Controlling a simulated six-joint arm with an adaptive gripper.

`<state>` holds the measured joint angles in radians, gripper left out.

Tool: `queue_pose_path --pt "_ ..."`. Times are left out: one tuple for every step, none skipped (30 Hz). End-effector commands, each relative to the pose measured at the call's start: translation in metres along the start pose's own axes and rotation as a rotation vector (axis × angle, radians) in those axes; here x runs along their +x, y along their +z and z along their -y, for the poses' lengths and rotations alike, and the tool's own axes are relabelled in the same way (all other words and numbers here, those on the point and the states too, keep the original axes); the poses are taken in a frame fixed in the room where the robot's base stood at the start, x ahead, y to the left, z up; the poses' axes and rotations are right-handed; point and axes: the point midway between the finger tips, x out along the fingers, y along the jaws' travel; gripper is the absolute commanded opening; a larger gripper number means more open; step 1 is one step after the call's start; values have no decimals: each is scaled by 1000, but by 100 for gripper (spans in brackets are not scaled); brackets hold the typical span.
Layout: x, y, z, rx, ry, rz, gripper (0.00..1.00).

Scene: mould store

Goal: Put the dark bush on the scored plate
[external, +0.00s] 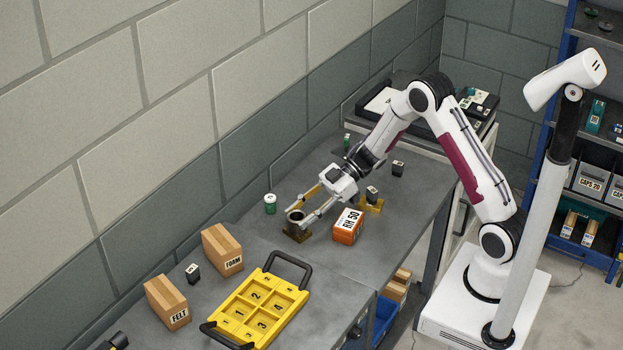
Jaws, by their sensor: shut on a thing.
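The dark bush (295,216) is a short, dark ring with an open top, in the middle of the external view. My gripper (298,213) reaches down from the right with its two long fingers on either side of the bush, shut on it. Directly below the bush is a small brown plate (297,236), which may be the scored plate; no score marks can be made out at this size. The bush looks upright over this plate, partly covering it. I cannot tell whether it touches the plate or hangs just above.
An orange box (348,227) stands close right of the bush, and a green tin (270,204) left. A brass stand (372,206) bears a small dark block (372,192). A yellow numbered tray (259,309) and FOAM (222,250) and FELT (167,302) boxes stand in front.

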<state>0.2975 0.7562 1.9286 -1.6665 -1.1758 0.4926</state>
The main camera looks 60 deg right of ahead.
Motion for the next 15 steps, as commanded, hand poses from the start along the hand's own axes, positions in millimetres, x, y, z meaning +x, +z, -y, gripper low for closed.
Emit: queue_pose_path --pt "0 0 0 0 0 -1 3" --pt "1 1 0 0 0 -2 3" --pt "1 1 0 0 0 -2 3" --pt "1 2 0 0 0 0 39" --pt "1 2 0 0 0 0 47" --pt "1 2 0 0 0 0 54" --pt "1 2 0 0 0 0 54" --pt "1 2 0 0 0 0 54" --pt "1 2 0 0 0 0 54" --pt "1 2 0 0 0 0 54" --pt "1 2 0 0 0 0 54" --pt "1 2 0 0 0 0 54" --pt "1 2 0 0 0 0 54" --pt "1 2 0 0 0 0 54" --pt "1 2 0 0 0 0 54"
